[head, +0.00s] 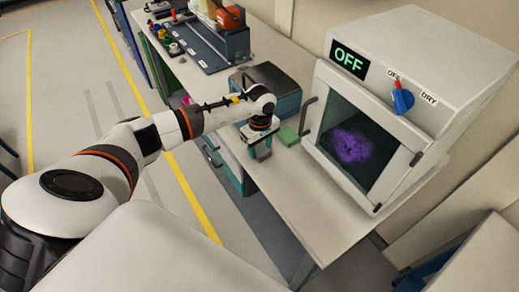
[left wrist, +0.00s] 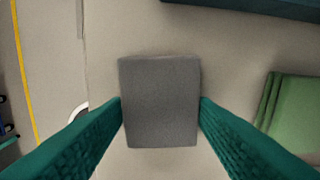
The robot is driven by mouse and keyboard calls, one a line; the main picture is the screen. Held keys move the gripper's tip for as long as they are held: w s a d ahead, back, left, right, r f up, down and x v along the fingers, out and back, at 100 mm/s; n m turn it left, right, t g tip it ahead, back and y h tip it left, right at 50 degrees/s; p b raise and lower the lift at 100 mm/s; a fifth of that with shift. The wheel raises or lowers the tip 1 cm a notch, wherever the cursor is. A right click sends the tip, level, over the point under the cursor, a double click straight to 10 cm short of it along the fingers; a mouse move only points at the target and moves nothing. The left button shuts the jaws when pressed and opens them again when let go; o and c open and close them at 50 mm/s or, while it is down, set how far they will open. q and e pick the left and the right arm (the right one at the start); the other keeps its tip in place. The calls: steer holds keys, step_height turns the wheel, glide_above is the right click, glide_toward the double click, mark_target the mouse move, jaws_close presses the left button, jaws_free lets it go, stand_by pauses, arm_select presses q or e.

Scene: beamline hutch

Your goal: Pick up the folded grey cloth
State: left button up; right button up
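The folded grey cloth (left wrist: 160,103) is a plain grey block in the middle of the left wrist view. My left gripper (left wrist: 161,103) has one teal finger along each side of it, both tips against its side edges, so it looks shut on the cloth. In the head view my left gripper (head: 262,152) points down at the bench top, and its fingers hide the cloth there. Whether the cloth is clear of the bench I cannot tell. My right gripper is not in view.
A green folded cloth (head: 288,136) lies just right of my left gripper, also in the left wrist view (left wrist: 292,112). A white cabinet (head: 420,60) with an OFF display stands further right. A dark-topped box (head: 272,88) is behind, and a tool rack (head: 205,45) further back.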

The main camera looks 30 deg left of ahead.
arm_select(q)
steer(key=c, duration=0.4)
steer(key=shift+c, duration=0.2)
